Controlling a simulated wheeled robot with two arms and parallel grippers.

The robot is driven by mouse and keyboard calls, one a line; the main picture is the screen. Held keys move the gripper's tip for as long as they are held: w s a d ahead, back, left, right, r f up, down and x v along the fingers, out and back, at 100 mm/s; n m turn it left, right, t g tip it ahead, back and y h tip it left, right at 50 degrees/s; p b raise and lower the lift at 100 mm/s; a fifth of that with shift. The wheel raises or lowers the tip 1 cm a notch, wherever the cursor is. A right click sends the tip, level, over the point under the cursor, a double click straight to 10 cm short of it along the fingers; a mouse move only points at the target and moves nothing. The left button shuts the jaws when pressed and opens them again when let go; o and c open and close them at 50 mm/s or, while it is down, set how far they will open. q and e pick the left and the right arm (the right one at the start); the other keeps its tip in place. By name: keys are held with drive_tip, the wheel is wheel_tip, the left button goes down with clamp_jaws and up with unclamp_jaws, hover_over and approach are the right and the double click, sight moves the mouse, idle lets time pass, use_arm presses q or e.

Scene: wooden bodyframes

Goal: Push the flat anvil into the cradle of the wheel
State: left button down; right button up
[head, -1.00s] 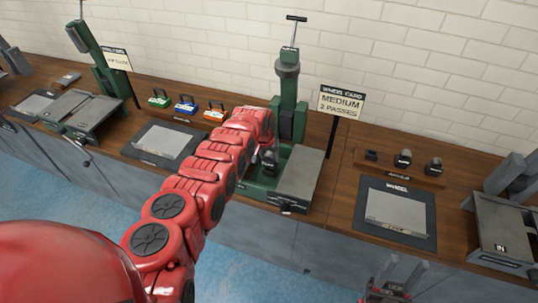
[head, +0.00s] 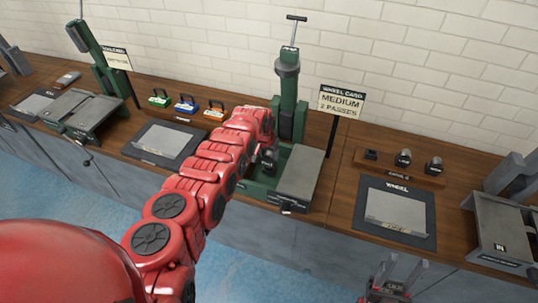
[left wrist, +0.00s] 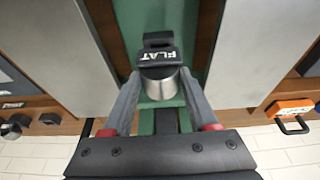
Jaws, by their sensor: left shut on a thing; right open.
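The wheel is a green upright machine (head: 289,105) with a T-handle on top and a green base (head: 258,188) on the bench. The flat anvil (left wrist: 158,72) is a short metal roller with a black block marked FLAT. My left gripper (left wrist: 159,80) is shut on it, one finger on each side. The anvil (head: 267,160) shows as a small dark piece low at the wheel, in front of the upright. The cradle is not clear, and I cannot tell whether the anvil touches it. My right gripper (head: 392,280) is open and empty, low in front of the bench.
A grey plate (head: 300,172) lies just right of the wheel's base. A rack (head: 400,171) with other anvils and a WHEEL mat (head: 394,218) are further right. The WHEEL CARD sign (head: 340,103) reads MEDIUM, 2 PASSES. Coloured blocks (head: 186,105) stand behind my left arm.

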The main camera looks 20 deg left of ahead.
sight(268, 157)
use_arm(q)
drive_tip(key=shift+f+b, duration=1.55)
drive_tip(key=shift+c, duration=0.5)
unclamp_jaws()
drive_tip(key=p+v, duration=0.3)
drive_tip(key=shift+a+r, duration=0.1)
drive_tip(key=shift+r, duration=0.1)
drive_tip(key=shift+s+r, duration=0.2)
drive_tip(key=shift+r, duration=0.05)
drive_tip(key=b+v, duration=0.3)
drive_tip(key=v, duration=1)
drive_tip(key=shift+r+b, duration=0.3)
drive_tip(key=shift+b, duration=0.05)
